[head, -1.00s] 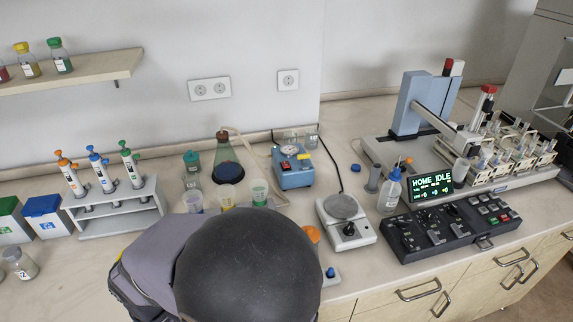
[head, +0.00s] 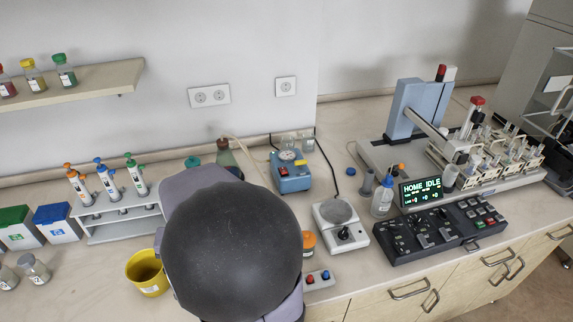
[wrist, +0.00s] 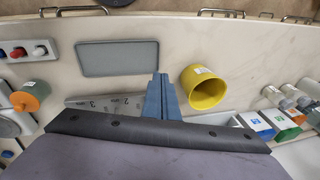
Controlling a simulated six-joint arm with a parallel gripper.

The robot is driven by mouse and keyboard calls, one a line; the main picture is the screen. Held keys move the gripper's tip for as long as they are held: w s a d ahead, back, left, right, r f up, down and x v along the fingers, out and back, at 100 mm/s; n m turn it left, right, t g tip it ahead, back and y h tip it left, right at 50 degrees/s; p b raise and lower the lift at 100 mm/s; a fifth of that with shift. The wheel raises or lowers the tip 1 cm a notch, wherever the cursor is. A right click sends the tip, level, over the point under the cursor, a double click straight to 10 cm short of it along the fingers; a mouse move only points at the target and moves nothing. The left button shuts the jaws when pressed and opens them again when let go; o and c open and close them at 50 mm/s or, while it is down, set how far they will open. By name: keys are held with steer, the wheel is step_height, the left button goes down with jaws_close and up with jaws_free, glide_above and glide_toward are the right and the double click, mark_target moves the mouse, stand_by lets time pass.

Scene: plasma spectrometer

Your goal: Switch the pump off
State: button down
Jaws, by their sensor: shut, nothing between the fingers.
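The pump (head: 291,178) is a small blue box with a round gauge on top and a red switch (head: 284,170) on its front. It stands near the back wall in the head view, with a tube leading left to a flask (head: 228,158) that my arm partly hides. Whether the switch is on or off is too small to tell. The pump does not show in the wrist view. My gripper (wrist: 161,84) shows as two blue fingers, shut and empty, over the bench. In the head view my dark arm hides it, and it is apart from the pump.
A yellow cup (head: 148,272) stands on the bench left of my arm. A button box (head: 318,280), hotplate (head: 341,224), control panel (head: 438,232) and sampler (head: 415,106) lie to the right. A grey tray (wrist: 117,58) lies near the bench edge.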

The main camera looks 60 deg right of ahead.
steer(key=s+d+r+t+h+b, duration=0.1)
steer(key=d+t+h+b, duration=0.1)
steer(key=d, duration=1.1)
steer(key=s+d+r+n+t+h+b, duration=0.1)
steer(key=d+h, duration=0.3)
steer(key=d, duration=0.9)
steer(key=s+d+r+t+h+b, duration=0.1)
steer(key=s+d+t+h+b, duration=0.2)
steer(key=d, duration=0.9)
steer(key=shift+d+r+n+t+h+b, duration=0.25)
steer(key=shift+d+n+t+h+b, duration=0.05)
steer(key=shift+d+t+b, duration=0.15)
steer(key=shift+a, duration=0.1)
steer(key=shift+w, duration=0.1)
steer(key=p+x, duration=0.1)
steer(key=x, duration=0.8)
steer(key=shift+w+d+f, duration=0.1)
steer(key=shift+w+d, duration=0.1)
steer(key=shift+d, duration=0.05)
step_height(320, 180, down, 3)
steer(key=shift+s+r+p, duration=0.1)
steer(key=shift+p, duration=0.3)
steer(key=shift+a+f, duration=0.1)
steer(key=shift+f, duration=0.6)
